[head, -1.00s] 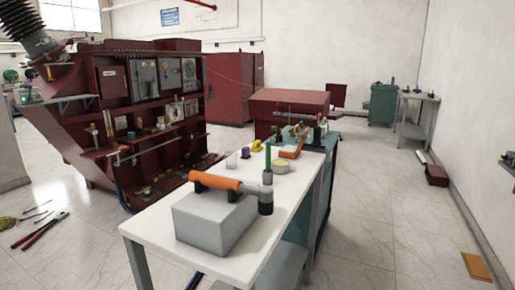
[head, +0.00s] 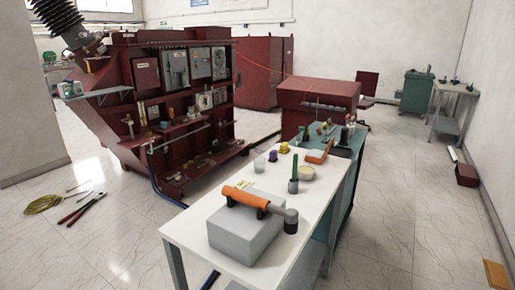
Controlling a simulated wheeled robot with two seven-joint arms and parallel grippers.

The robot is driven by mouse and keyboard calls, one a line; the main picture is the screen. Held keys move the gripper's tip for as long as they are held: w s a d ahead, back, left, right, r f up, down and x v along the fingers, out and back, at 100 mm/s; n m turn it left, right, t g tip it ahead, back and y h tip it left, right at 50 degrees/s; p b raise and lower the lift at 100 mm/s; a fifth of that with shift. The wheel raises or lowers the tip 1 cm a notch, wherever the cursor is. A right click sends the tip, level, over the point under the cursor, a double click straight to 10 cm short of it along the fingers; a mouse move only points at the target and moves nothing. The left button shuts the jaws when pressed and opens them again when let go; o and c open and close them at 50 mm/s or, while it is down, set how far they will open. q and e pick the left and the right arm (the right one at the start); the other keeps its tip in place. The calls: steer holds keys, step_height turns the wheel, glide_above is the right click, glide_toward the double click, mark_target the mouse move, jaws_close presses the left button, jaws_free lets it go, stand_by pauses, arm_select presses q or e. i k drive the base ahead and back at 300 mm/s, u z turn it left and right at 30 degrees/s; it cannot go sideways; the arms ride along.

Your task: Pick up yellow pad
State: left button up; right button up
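No thing in the head view is plainly a yellow pad. A flat yellow-orange rectangle (head: 494,275) lies on the floor at the lower right, by the wall. On the white table (head: 270,270), a small pale yellow flat piece (head: 245,184) lies behind the orange-handled tool. A round pale yellow item (head: 305,174) sits near the table's right edge, and a small yellow piece (head: 284,148) stands farther back. Neither of my grippers is in view.
A grey block (head: 243,236) bears the orange-handled tool (head: 245,198) on the table. A dark red equipment rack (head: 105,125) stands at left. Pliers (head: 82,209) and a yellow coil (head: 43,203) lie on the floor.

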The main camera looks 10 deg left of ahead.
mark_target(284, 149)
steer(key=u, duration=2)
steer(key=i, duration=3.65)
steer(key=z, duration=2.9)
steer(key=i, duration=2.65)
steer(key=z, duration=1.55)
